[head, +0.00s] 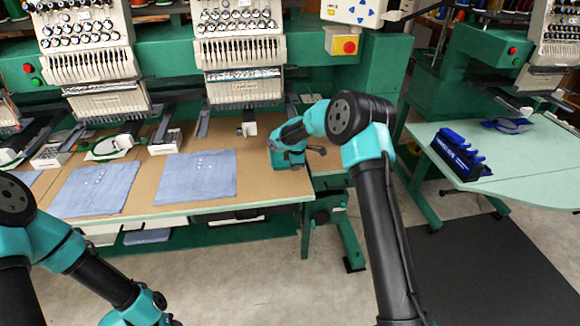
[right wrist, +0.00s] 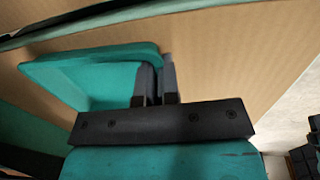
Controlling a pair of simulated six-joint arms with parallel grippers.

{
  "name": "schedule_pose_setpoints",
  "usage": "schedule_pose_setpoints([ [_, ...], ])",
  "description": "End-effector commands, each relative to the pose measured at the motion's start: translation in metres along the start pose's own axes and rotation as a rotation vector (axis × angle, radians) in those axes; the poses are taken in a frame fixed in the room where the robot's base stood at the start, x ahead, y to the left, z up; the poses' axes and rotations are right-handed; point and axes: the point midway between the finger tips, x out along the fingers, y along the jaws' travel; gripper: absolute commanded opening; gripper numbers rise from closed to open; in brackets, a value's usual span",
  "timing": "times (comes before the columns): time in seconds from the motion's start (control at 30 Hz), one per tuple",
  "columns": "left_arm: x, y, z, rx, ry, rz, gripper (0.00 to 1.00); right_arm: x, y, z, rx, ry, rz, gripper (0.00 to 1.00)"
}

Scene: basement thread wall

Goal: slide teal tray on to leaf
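The teal tray (head: 286,159) lies at the right end of the brown tabletop in the head view, partly hidden by my right arm. In the right wrist view the tray (right wrist: 85,78) shows as a flat teal piece with a raised rim. My right gripper (right wrist: 158,82) has its two dark fingers close together at the tray's right edge, with the rim running in between them; it looks shut on it. In the head view the right gripper (head: 302,151) is at the tray. My left gripper is out of view.
Blue cloths (head: 197,176) lie on the brown tabletop (head: 265,190) to the left. Embroidery machine heads (head: 240,50) hang above its back. A pale green table (head: 530,165) at right carries a dark blue rack (head: 458,155). Open floor lies in front.

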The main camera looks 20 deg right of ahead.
Motion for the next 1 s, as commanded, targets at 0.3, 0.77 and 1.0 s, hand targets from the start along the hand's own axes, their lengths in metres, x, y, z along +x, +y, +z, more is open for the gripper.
schedule_pose_setpoints([
  [0.3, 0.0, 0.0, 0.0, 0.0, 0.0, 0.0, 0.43, 0.0, 0.002, 0.029, 0.001, 0.0, 0.0, 0.0],
  [0.77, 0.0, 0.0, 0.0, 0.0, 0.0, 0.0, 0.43, 0.0, 0.004, 0.07, -0.002, 0.0, 0.0, 0.0],
  [1.0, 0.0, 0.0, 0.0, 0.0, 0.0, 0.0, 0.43, 0.001, 0.004, 0.093, -0.001, 0.0, 0.0, 0.0],
])
